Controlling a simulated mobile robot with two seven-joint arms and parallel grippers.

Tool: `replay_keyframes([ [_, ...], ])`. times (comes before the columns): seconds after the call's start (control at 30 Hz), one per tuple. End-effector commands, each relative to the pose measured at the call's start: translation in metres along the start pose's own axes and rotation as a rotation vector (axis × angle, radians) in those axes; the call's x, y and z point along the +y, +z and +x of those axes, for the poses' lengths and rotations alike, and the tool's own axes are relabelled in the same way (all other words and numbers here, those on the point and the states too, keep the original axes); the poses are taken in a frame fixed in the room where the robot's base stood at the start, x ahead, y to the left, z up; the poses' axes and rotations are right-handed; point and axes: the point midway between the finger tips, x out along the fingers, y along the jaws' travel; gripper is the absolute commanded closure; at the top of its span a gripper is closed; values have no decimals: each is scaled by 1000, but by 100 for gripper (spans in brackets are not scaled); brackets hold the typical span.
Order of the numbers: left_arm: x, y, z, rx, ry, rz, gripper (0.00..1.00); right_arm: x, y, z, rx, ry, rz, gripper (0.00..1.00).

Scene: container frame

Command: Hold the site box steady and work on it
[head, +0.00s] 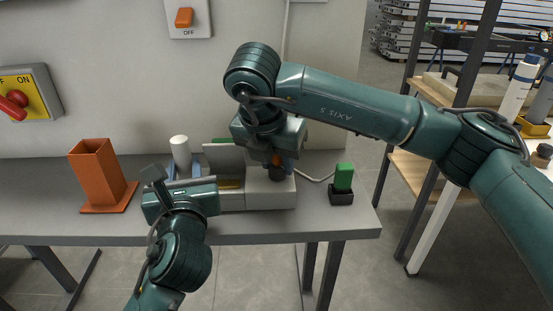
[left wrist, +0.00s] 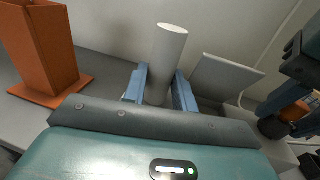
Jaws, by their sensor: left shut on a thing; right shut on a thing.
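The site box (head: 268,197) is a light grey box on the grey bench, with a grey flap (head: 225,158) standing up at its left part. The flap also shows in the left wrist view (left wrist: 222,80). A yellow strip (head: 229,184) shows at its opening. My left gripper (left wrist: 158,90) has blue fingers either side of an upright white cylinder (left wrist: 168,45), left of the flap; whether the cylinder joins the box is hidden. My right gripper (head: 279,162) points down over the box's right part, shut on an orange piece (head: 276,158) with a dark round part (head: 277,173) below.
An orange open-topped holder (head: 97,175) stands at left on the bench. A green block (head: 343,177) sits in a black holder (head: 341,197) near the right end. A wall switch (head: 184,17) and a yellow switch box (head: 22,95) are behind. A shelf rack stands at right.

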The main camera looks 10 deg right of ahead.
Motion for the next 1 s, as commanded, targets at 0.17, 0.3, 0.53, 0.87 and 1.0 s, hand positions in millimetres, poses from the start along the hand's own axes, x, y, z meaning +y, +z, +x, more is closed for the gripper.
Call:
replay_keyframes([
  [0.17,-1,0,0,1,-1,0,100,0,0,0,0,0,2,92],
  [0.3,0,0,0,1,-1,0,100,0,0,0,0,0,2,69],
  [0.53,0,0,0,1,-1,0,100,0,0,0,0,0,1,50],
  [0.87,0,0,0,1,-1,0,100,0,0,-4,0,1,0,47],
  [1.0,0,0,0,1,-1,0,100,1,0,-22,-3,4,-1,47],
])
